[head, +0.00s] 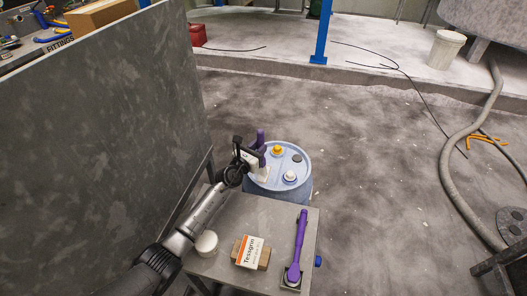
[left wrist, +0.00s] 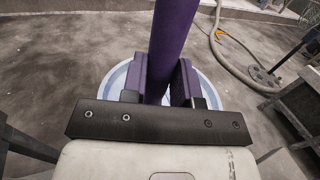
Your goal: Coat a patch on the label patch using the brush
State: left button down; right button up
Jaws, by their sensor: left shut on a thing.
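My left gripper (head: 251,156) is over the near left part of the blue drum's lid (head: 306,166). It is shut on the purple handle of the brush (head: 261,138). In the left wrist view the purple handle (left wrist: 172,45) stands upright between the two finger pads, with the pale blue drum rim (left wrist: 120,78) behind it. A whitish patch (head: 262,174) shows on the lid just below the gripper, likely the label patch. The brush's lower end is hidden, so I cannot tell whether it touches the patch. My right gripper is not in view.
The drum lid has a yellow cap (head: 277,150) and a white cap (head: 290,177). A grey table (head: 226,222) in front holds a white round tub (head: 206,243), a labelled box (head: 250,252) and a purple-handled tool (head: 298,245). A tall grey panel (head: 100,130) stands left.

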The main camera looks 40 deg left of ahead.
pick_arm(q)
jog(key=shift+w+a, duration=0.1)
jog(key=shift+w, duration=0.7)
jog(key=shift+d+p, duration=0.45)
jog(key=shift+p, duration=0.1)
notch_tip(320, 180, up, 8)
jog(key=d+p, duration=0.2)
jog(key=p, duration=0.7)
jog(key=shift+w, duration=0.3)
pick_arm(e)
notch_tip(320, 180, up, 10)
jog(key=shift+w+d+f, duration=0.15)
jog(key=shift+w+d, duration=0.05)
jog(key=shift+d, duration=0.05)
